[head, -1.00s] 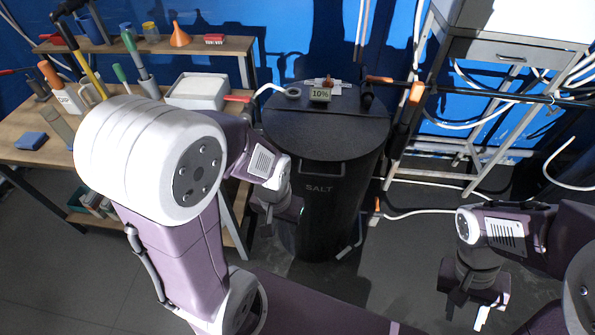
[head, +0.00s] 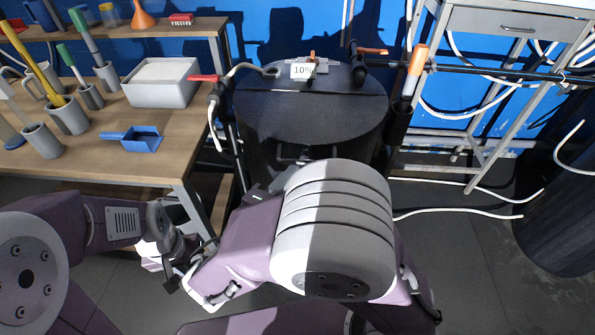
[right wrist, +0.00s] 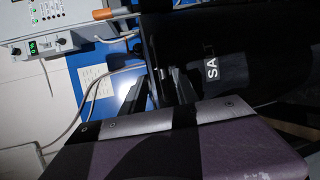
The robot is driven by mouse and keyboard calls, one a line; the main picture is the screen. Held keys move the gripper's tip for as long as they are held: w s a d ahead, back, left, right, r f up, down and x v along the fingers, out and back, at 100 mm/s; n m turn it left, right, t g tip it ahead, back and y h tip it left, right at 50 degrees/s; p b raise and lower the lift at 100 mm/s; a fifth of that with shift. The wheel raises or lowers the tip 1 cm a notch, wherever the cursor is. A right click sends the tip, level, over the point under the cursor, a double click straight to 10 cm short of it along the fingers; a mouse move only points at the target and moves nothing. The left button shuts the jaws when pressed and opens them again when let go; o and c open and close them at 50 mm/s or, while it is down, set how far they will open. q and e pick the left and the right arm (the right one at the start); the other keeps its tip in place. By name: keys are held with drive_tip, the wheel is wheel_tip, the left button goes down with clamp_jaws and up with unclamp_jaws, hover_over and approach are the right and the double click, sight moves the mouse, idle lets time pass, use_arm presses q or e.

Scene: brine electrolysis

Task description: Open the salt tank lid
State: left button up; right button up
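The salt tank (head: 262,150) is a black drum in the middle of the head view, behind my raised right arm. Its dark round lid (head: 310,115) lies flat and shut on top. A dark handle (head: 293,153) shows at the front edge. The right wrist view shows the tank's dark side with part of its white SALT label (right wrist: 211,68), turned sideways. My right gripper (right wrist: 157,92) is close to the tank front, its dark fingers apart with nothing seen between them. In the head view my arm mostly hides it. My left gripper (head: 172,272) is low at the left; its fingers are unclear.
A wooden bench (head: 165,155) with a white tub (head: 160,85), a blue scoop (head: 140,138) and several pots stands left of the tank. A metal frame (head: 490,165) and white hoses are at the right.

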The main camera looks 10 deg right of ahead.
drive_tip(key=b+x, duration=0.1)
drive_tip(key=x, duration=0.8)
drive_tip(key=shift+w, duration=0.1)
clamp_jaws()
drive_tip(key=shift+f, duration=0.1)
idle(1.1)
